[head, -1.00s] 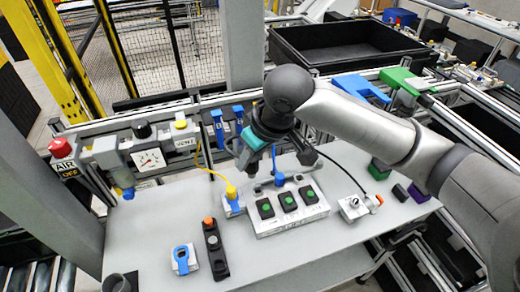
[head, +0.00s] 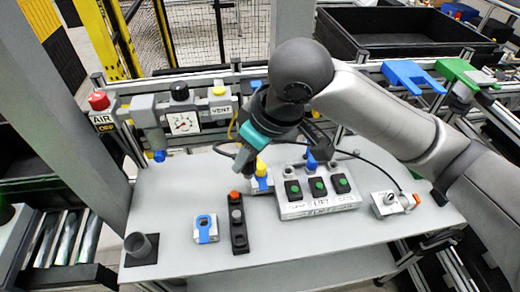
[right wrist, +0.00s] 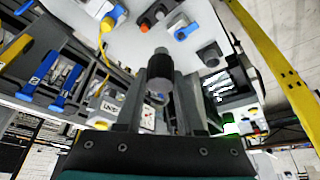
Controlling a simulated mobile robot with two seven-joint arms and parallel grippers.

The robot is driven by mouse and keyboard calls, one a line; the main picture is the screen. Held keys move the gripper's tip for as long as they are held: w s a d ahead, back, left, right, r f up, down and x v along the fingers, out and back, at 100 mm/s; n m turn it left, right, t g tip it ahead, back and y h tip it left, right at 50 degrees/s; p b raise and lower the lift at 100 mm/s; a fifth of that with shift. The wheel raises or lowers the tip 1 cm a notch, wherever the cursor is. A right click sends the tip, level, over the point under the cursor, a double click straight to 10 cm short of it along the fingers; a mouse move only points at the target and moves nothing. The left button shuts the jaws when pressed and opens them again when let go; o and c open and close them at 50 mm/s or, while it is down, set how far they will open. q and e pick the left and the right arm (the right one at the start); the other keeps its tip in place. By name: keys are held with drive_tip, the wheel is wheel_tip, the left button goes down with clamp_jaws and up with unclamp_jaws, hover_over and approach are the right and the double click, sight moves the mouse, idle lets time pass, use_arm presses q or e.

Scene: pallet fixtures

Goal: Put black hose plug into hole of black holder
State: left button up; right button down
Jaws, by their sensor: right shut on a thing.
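My right gripper (head: 246,160) is above the table's back part, left of the white button box. In the right wrist view its fingers (right wrist: 161,80) are shut on a black ribbed cylinder with a grey end, which looks like the black hose plug (right wrist: 160,66). In the head view the plug is mostly hidden by the gripper. A dark upright tube with an open top on a black square base, which looks like the black holder (head: 141,247), stands at the table's front left. It also shows in the right wrist view (right wrist: 210,54), apart from the plug. My left gripper is out of view.
A black strip with orange and grey knobs (head: 238,226) lies below my gripper in the head view. A grey block with a blue loop (head: 206,229) is beside it. The white button box (head: 318,203) and an orange-ended connector (head: 395,203) are to the right.

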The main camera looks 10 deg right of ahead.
drive_tip(key=s+a+n+b, duration=0.1)
drive_tip(key=s+a+n, duration=0.1)
drive_tip(key=a, duration=0.2)
drive_tip(key=shift+g, duration=0.3)
drive_tip(key=shift+d+f+b, duration=0.15)
drive_tip(key=shift+f+b, duration=4.95)
drive_tip(key=shift+f, duration=6.6)
drive_tip(key=shift+s+p, duration=0.1)
drive_tip(key=shift+p, duration=0.5)
drive_tip(key=shift+p, duration=0.6)
